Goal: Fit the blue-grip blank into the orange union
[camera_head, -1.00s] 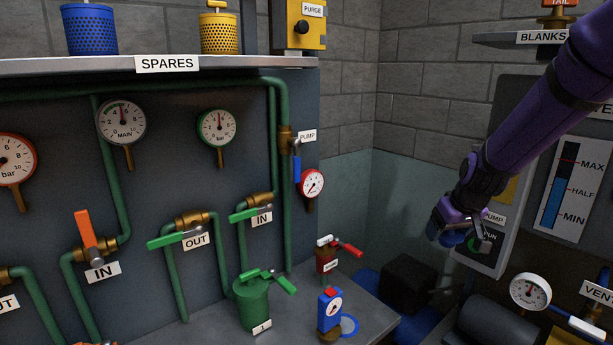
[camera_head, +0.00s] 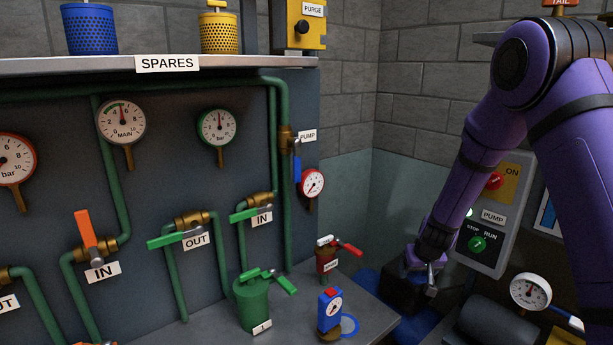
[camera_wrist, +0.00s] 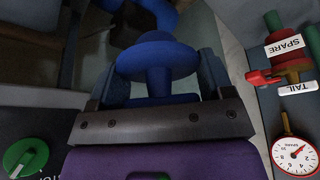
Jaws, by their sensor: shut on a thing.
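My gripper (camera_head: 428,278) is in the right half of the head view, low in front of the back corner, left of the pump panel. In the wrist view its jaws (camera_wrist: 160,85) are shut on the blue-grip blank (camera_wrist: 158,55), whose round blue knob shows between the fingers. The blank's far end is hidden, and the head view does not show the blank clearly. I cannot make out the orange union for certain; a sliver of something orange (camera_head: 82,343) shows at the bottom left edge of the head view.
A bench carries a green pot (camera_head: 252,305), a blue gauge body (camera_head: 329,312) and a red-handled valve (camera_head: 328,262). The pump panel (camera_head: 492,222) stands right of my gripper, with a white gauge (camera_head: 530,291) below. Green pipes and valves cover the left wall panel.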

